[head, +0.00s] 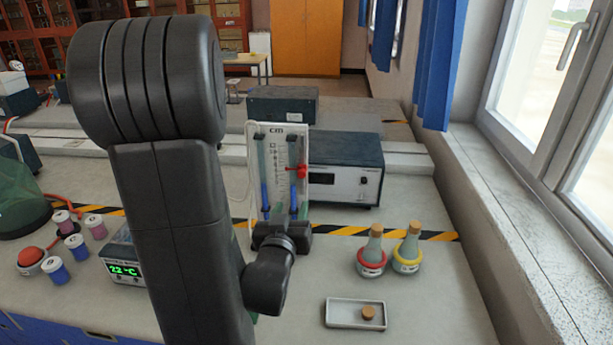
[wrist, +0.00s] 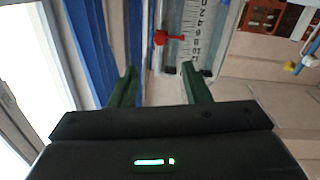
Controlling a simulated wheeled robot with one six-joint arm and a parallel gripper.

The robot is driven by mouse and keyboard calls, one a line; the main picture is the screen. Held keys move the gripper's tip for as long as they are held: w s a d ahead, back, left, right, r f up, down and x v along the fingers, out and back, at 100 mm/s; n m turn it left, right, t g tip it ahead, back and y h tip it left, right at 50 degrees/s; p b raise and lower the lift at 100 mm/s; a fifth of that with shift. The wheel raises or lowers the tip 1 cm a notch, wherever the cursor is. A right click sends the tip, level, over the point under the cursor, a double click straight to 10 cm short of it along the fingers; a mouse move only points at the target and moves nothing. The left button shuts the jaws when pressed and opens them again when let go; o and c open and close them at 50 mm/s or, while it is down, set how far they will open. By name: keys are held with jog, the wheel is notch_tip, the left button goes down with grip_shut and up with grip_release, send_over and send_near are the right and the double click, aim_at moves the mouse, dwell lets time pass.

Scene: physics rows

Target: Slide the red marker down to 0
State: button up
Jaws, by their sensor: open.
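The manometer (head: 280,131) stands upright on the bench, a white panel marked "cm" with two tubes holding blue liquid. The red marker (head: 300,171) sits on its right side in the upper part of the scale; its exact reading is too small to tell. The marker also shows in the wrist view (wrist: 168,38), beside the numbered scale (wrist: 198,40), which appears turned. My gripper (wrist: 160,86) is open, its two green fingers well apart and empty. The marker lies beyond the fingertips, not touched.
A grey instrument box (head: 345,168) stands just right of the manometer. Two corked flasks (head: 372,256) (head: 407,252) and a white tray (head: 342,314) with a cork are at front right. A temperature display (head: 124,268) and several small jars are at left.

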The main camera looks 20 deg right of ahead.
aim_at(301, 175)
jog(key=p+x, duration=0.4)
jog(key=x, duration=0.9)
jog(key=shift+w+d+r+p, duration=0.15)
jog(key=shift+w+d+p, duration=0.05)
jog(key=shift+w+p, duration=0.1)
grip_shut()
